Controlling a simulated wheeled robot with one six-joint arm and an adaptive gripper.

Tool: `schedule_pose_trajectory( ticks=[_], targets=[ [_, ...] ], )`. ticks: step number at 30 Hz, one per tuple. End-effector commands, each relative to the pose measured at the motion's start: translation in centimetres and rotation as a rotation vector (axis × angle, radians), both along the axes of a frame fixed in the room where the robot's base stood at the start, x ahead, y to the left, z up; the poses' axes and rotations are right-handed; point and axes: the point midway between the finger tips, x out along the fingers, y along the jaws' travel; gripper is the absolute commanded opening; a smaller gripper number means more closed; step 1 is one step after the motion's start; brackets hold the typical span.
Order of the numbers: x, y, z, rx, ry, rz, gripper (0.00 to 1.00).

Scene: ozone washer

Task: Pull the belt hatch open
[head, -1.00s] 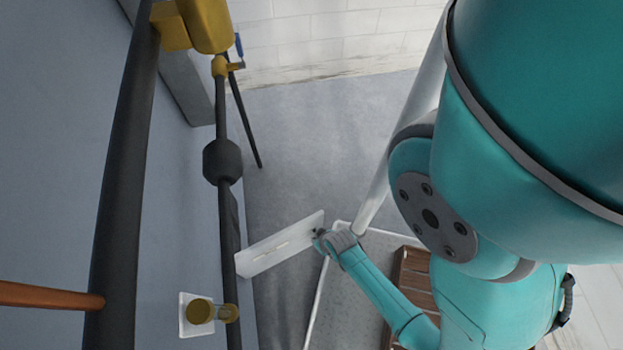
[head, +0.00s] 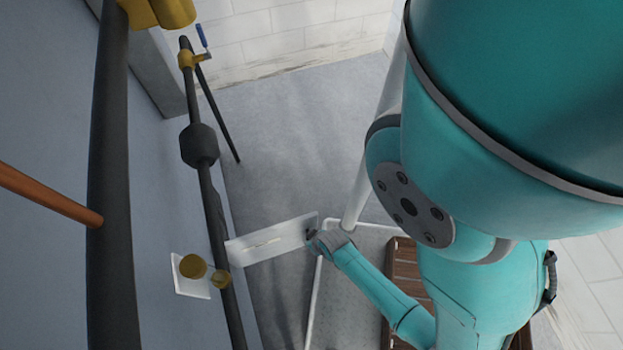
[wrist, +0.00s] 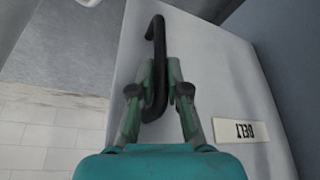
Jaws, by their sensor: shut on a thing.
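The belt hatch is a flat white panel (head: 272,241) standing out from the blue-grey wall in the head view. In the wrist view its face (wrist: 205,75) fills the middle, with a label (wrist: 240,130) reading "BELT" upside down. A black bar handle (wrist: 158,60) is fixed to that face. My gripper (wrist: 158,95) has its two green fingers on either side of the handle, shut on it. In the head view my gripper (head: 312,240) is at the panel's outer right end; the handle is mostly hidden there.
Dark pipes (head: 200,150) run along the wall on the left, with yellow valve parts (head: 165,12) above. A brass knob (head: 192,266) sits low on the wall. A brown slatted object (head: 400,262) lies behind my arm. Grey floor (head: 300,140) beyond the hatch is clear.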

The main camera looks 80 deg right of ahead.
Motion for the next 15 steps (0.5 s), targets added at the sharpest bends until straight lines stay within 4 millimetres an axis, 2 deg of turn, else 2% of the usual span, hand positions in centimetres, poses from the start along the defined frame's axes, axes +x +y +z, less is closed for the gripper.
schedule_pose_trajectory(
  ticks=[4,5,7,15],
  targets=[
    [0.14,-0.03,0.0,0.001,-0.002,0.002,0.0],
    [0.14,-0.03,0.0,0.001,-0.002,0.002,0.2],
    [0.14,-0.03,0.0,0.001,-0.002,0.002,0.37],
    [0.09,-0.03,0.02,0.001,-0.002,0.001,0.39]
  ],
)
